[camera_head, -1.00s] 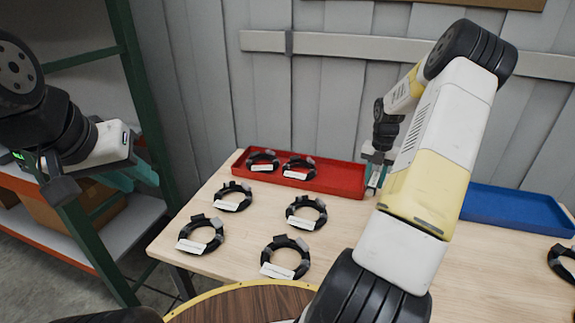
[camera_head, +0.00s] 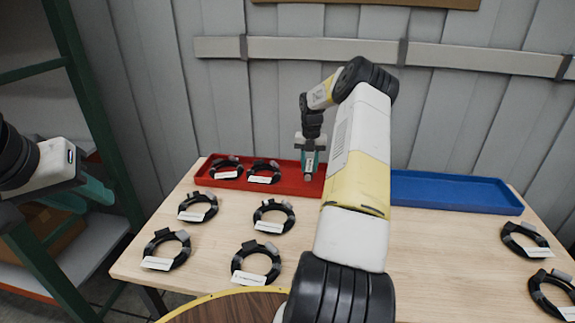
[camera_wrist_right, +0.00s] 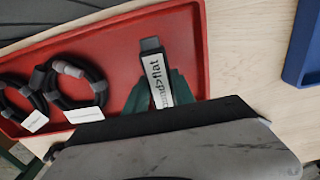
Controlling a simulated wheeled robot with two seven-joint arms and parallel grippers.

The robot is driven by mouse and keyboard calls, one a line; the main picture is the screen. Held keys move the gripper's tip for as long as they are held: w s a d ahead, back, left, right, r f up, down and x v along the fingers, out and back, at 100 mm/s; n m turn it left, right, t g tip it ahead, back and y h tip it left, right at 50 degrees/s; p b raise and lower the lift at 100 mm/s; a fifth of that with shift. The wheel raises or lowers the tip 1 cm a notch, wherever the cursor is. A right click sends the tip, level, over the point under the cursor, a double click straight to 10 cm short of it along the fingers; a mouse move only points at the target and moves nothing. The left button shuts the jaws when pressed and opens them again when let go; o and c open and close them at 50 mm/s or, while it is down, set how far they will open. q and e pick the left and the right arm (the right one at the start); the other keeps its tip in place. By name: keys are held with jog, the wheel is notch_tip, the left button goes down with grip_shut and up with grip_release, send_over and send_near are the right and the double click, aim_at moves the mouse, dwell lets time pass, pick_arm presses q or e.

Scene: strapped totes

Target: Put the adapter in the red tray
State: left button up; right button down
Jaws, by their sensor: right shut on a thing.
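The adapter (camera_wrist_right: 156,68), a small black-ended block with a white printed label, is between the teal fingers of my right gripper (camera_wrist_right: 158,92) in the right wrist view. My right gripper (camera_head: 309,170) is shut on it and points down over the right part of the red tray (camera_head: 285,184). The red tray (camera_wrist_right: 115,42) lies behind the adapter in the wrist view; I cannot tell whether the adapter touches its floor. My left gripper (camera_head: 82,196) is open and empty, off the table's left side.
Two black cable coils (camera_head: 226,168) (camera_head: 263,172) with white tags lie in the red tray's left part. Several more coils lie on the wooden table (camera_head: 215,240). A blue tray (camera_head: 450,190) stands at right. A green-posted shelf (camera_head: 90,110) is at left.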

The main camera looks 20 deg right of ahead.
jog(key=shift+w+a, duration=0.25)
jog(key=shift+w, duration=0.1)
jog(key=shift+f, duration=1.75)
jog(key=shift+f, duration=0.15)
jog(key=shift+f, duration=0.25)
jog(key=c, duration=1.1)
grip_release()
jog(key=shift+o, duration=0.2)
